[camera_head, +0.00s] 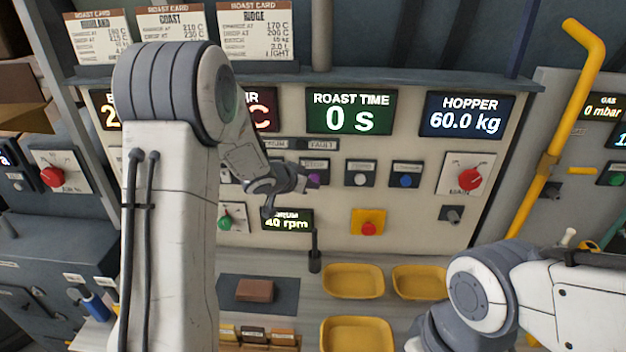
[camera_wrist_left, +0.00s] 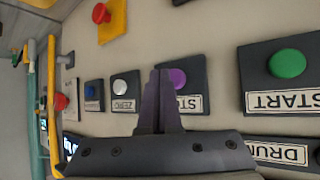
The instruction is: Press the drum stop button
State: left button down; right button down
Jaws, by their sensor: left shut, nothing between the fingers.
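The drum stop button is a purple round button on a dark plate, in the head view (camera_head: 314,179) and the left wrist view (camera_wrist_left: 177,78). In the left wrist view the closed fingers (camera_wrist_left: 160,76) overlap the button's edge and plate. I cannot tell whether they touch it. A green START button (camera_wrist_left: 288,63) sits beside it, with a partly visible DRUM label (camera_wrist_left: 280,152). My right gripper does not show; only its arm does.
A white ZERO button (camera_head: 360,179) and a blue button (camera_head: 405,181) are beside the purple one. A red button on a yellow plate (camera_head: 368,228) and a drum rpm display (camera_head: 288,220) are below. Yellow trays (camera_head: 352,281) stand on the counter. A yellow pipe (camera_head: 556,150) rises at right.

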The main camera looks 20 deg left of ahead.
pick_arm(q)
jog(key=shift+w, duration=0.1)
dwell(0.3)
jog(key=shift+w+a+p, duration=0.1)
jog(key=shift+w+p, duration=0.25)
jog(key=shift+p, duration=0.1)
jog(key=shift+w+a+p, duration=0.15)
jog(key=shift+w+p, duration=0.25)
dwell(0.5)
dwell(0.4)
jog(key=shift+s+d, duration=0.25)
jog(key=shift+s, duration=0.55)
jog(key=shift+s+b, duration=0.1)
jog(key=shift+b, duration=0.2)
